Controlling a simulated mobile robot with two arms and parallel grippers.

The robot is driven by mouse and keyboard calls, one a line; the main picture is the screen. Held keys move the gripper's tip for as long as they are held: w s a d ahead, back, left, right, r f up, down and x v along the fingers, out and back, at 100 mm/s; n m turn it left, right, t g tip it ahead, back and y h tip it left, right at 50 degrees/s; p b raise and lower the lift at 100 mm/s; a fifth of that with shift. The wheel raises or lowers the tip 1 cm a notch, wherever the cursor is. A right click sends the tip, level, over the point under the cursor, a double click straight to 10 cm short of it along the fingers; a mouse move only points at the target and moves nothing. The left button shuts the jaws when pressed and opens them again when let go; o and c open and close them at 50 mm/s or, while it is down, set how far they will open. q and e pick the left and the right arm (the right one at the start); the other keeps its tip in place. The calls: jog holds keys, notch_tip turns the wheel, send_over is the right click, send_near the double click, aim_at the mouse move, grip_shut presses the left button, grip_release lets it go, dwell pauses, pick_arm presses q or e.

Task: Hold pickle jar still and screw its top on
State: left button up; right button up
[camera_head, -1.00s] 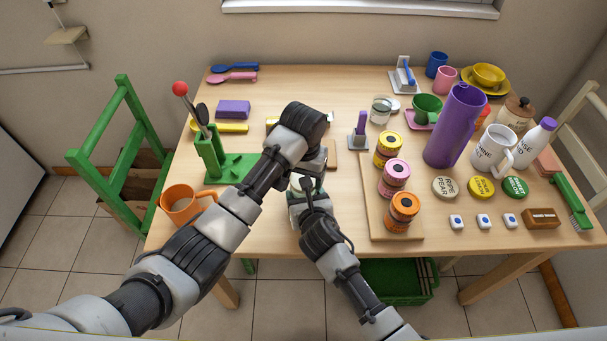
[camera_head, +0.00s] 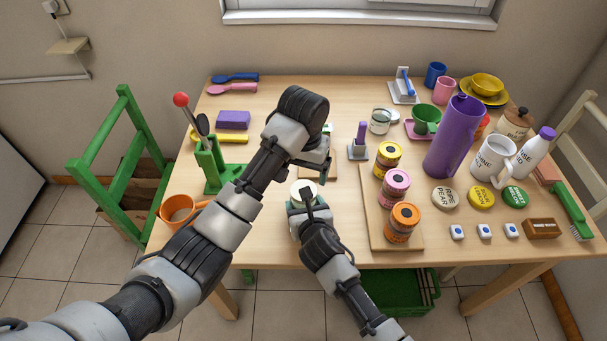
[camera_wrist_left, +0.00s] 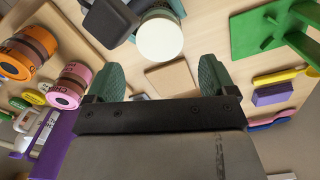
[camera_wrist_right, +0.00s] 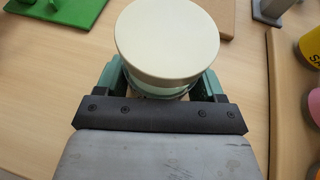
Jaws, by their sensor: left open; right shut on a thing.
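The pickle jar (camera_wrist_right: 160,90) is a small glass jar, mostly hidden under its round cream top (camera_wrist_right: 167,40). The top sits over the jar's mouth and looks level; I cannot tell how tight it is. My right gripper (camera_head: 303,200) is shut on the jar below the top, with a green finger on either side. The top also shows in the head view (camera_head: 303,188) and in the left wrist view (camera_wrist_left: 160,38). My left gripper (camera_wrist_left: 157,80) is open and empty, above and behind the jar, apart from the top.
A wooden board (camera_head: 376,215) with several coloured jars stands just right of my right gripper. A green stand (camera_head: 212,170) and an orange mug (camera_head: 180,210) are at the left. A tall purple bottle (camera_head: 455,135) and loose round lids (camera_head: 481,195) are farther right.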

pick_arm(q)
jog(key=shift+w+r, duration=0.1)
jog(key=shift+r, duration=0.45)
notch_tip(320, 180, up, 11)
dwell(0.4)
pick_arm(e)
jog(key=o, duration=1.3)
jog(key=v, duration=1.2)
jog(key=shift+s, duration=0.1)
pick_arm(q)
jog(key=shift+f, duration=0.1)
